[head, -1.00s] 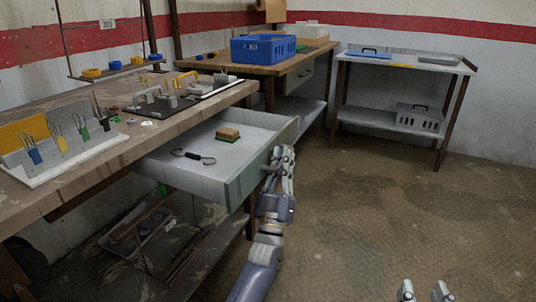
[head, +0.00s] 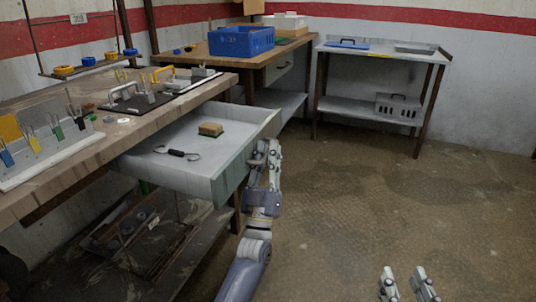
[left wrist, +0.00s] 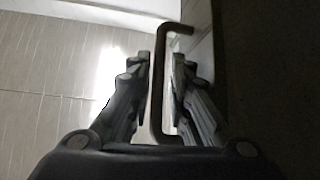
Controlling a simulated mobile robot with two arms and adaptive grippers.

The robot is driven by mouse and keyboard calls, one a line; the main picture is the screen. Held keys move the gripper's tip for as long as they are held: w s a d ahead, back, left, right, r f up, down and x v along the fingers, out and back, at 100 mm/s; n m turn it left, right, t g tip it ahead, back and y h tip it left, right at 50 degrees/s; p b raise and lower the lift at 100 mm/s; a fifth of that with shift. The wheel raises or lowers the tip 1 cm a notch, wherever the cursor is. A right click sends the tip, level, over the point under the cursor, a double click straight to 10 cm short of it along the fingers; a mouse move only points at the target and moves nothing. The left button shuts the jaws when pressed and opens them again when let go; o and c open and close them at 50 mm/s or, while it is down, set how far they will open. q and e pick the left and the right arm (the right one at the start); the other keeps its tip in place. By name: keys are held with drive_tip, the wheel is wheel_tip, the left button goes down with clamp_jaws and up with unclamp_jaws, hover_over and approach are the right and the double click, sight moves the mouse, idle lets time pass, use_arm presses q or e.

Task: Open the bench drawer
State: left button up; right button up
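The bench drawer (head: 213,188) is pulled well out from under the wooden bench (head: 150,110). Inside it lie a brown-and-green brush-like block (head: 211,129) and a dark-handled piece with wire loops (head: 177,153). My left gripper (head: 266,152) is at the drawer's front face. In the left wrist view, the dark bar handle (left wrist: 157,95) passes between its two fingers (left wrist: 161,68); the fingers stand apart, with a gap visible beside the bar. In the head view the gripper hides the handle. My right gripper (head: 408,284) is open and empty, low over the floor.
A metal side table (head: 382,52) with a grey basket (head: 397,107) stands at the back. The floor (head: 350,190) right of the drawer is clear.

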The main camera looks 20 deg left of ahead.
use_arm(q)
drive_tip(key=v, duration=1.2)
